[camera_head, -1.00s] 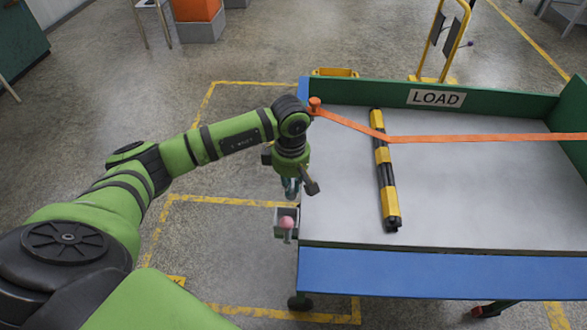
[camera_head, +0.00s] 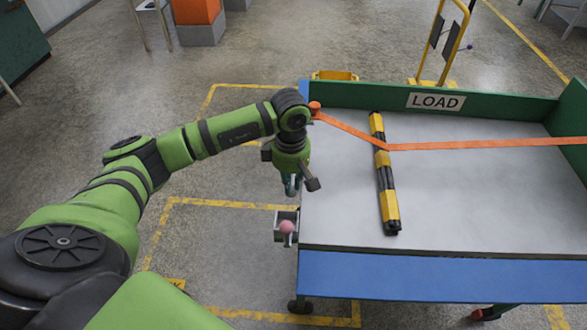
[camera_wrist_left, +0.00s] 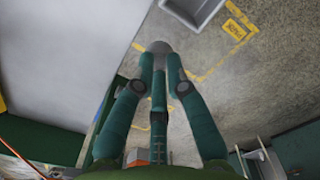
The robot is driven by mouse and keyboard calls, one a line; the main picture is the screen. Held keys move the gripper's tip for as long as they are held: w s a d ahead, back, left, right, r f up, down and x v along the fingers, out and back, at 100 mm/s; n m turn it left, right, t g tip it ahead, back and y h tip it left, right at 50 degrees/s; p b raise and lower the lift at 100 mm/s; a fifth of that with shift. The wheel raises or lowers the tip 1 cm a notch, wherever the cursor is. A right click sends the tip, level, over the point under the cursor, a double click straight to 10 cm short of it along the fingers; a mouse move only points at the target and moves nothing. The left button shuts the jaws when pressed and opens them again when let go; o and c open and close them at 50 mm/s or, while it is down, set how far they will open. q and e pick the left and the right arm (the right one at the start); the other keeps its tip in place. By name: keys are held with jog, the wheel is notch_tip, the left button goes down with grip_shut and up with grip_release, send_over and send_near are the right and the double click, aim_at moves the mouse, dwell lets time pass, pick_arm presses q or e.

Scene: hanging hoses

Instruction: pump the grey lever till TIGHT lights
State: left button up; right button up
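A small grey box with a pink ball (camera_head: 287,227) on it is fixed to the left side of the cart (camera_head: 450,200); the grey lever appears to be here, but its arm is hard to make out. The box (camera_wrist_left: 195,8) is cut off at the top of the left wrist view. My left gripper (camera_head: 291,190) hangs just beyond the box, apart from it. Its green fingers (camera_wrist_left: 160,48) come together at their tips in the wrist view, with nothing visible held. No lit TIGHT lamp is visible. My right gripper is out of view.
An orange strap (camera_head: 470,144) crosses the cart over a black-and-yellow bar (camera_head: 386,175). It meets an orange post (camera_head: 314,108) at the cart's back left corner. A LOAD sign (camera_head: 436,101) is on the back wall. Open floor with yellow lines (camera_head: 215,204) lies left of the cart.

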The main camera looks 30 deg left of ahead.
pick_arm(q)
jog(key=shift+r, duration=0.65)
jog(key=shift+w+a+r+p, duration=0.15)
jog(key=shift+w+r+p, duration=0.15)
jog(key=shift+r, duration=0.35)
jog(key=shift+w+a+r+p, duration=0.15)
jog(key=shift+w+r, duration=0.1)
jog(key=shift+r, duration=0.4)
jog(key=shift+w+a+r+p, duration=0.15)
jog(key=shift+w+r+p, duration=0.15)
jog(key=shift+r, duration=0.35)
jog(key=shift+f, duration=0.15)
jog(key=shift+s+d+f+b, duration=0.1)
jog(key=shift+s+f+b, duration=0.1)
jog(key=shift+f+b, duration=0.5)
jog(key=shift+s+d+f+b, duration=0.15)
jog(key=shift+s+f+b, duration=0.1)
jog(key=shift+f+b, duration=0.4)
jog(key=shift+s+d+f+b, duration=0.1)
jog(key=shift+s+f+b, duration=0.1)
jog(key=shift+f+b, duration=0.5)
jog(key=shift+f, duration=0.1)
